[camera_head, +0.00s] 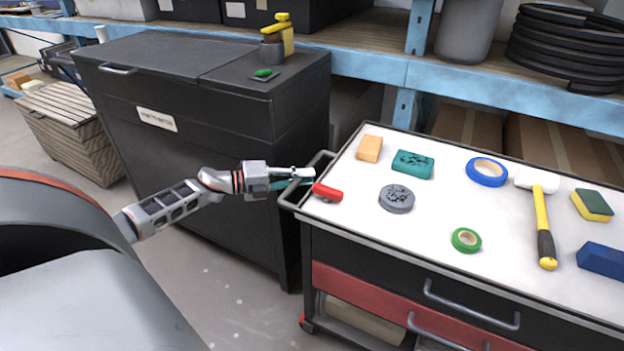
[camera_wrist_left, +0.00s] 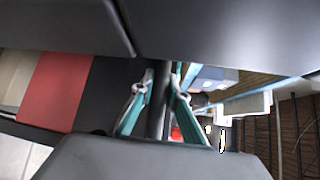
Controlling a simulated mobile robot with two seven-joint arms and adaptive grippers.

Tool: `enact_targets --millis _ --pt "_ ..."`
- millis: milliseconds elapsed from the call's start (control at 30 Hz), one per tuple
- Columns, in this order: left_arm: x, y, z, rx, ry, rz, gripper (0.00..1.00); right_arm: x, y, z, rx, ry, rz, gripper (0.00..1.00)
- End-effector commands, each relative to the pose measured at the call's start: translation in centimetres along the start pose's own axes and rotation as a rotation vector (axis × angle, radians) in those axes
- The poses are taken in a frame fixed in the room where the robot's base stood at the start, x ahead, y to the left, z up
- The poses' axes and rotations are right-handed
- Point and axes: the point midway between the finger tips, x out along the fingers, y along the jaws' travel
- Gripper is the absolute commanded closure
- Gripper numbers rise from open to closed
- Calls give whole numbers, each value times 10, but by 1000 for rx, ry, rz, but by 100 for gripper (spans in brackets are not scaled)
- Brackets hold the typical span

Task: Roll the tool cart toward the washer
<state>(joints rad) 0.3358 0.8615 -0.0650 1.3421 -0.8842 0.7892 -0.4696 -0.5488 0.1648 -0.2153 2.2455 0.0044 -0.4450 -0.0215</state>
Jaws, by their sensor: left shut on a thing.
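The tool cart (camera_head: 430,208) stands at the right in the head view, with a white top, a red drawer front and a grey push handle (camera_head: 318,163) at its left end. My left gripper (camera_head: 298,178) is shut on this handle. In the left wrist view its teal fingers (camera_wrist_left: 160,90) lie on both sides of the dark handle bar (camera_wrist_left: 158,115). The washer (camera_head: 195,150), a dark lidded cabinet with a white label, stands just left of the cart, behind my left arm. My right gripper does not show.
The cart top carries a red object (camera_head: 327,192), sponges, tape rolls and a hammer (camera_head: 542,215). A yellow bottle (camera_head: 285,35) stands on the washer. A blue shelf (camera_head: 370,68) runs behind. A wooden crate (camera_head: 70,130) is at far left. Bare floor (camera_head: 235,305) shows in front of the washer.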

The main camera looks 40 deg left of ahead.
Motion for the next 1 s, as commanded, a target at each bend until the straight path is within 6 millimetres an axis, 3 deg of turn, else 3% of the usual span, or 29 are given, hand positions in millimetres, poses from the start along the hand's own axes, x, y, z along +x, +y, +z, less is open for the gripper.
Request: enact_targets --millis 67,100,133,167,567,767,1000 --pt "-6 3 12 7 -25 14 100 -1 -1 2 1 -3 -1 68" --pt "-6 3 12 7 -26 13 78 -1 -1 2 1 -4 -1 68" --pt "-6 3 12 6 -25 13 70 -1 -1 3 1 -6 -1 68" --pt "-6 3 12 6 -24 12 68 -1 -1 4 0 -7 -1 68" --pt "-6 0 7 2 -16 5 68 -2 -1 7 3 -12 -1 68" --pt "-30 1 7 1 -15 7 68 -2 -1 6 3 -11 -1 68" --pt "-72 2 6 1 -17 9 68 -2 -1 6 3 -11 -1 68"
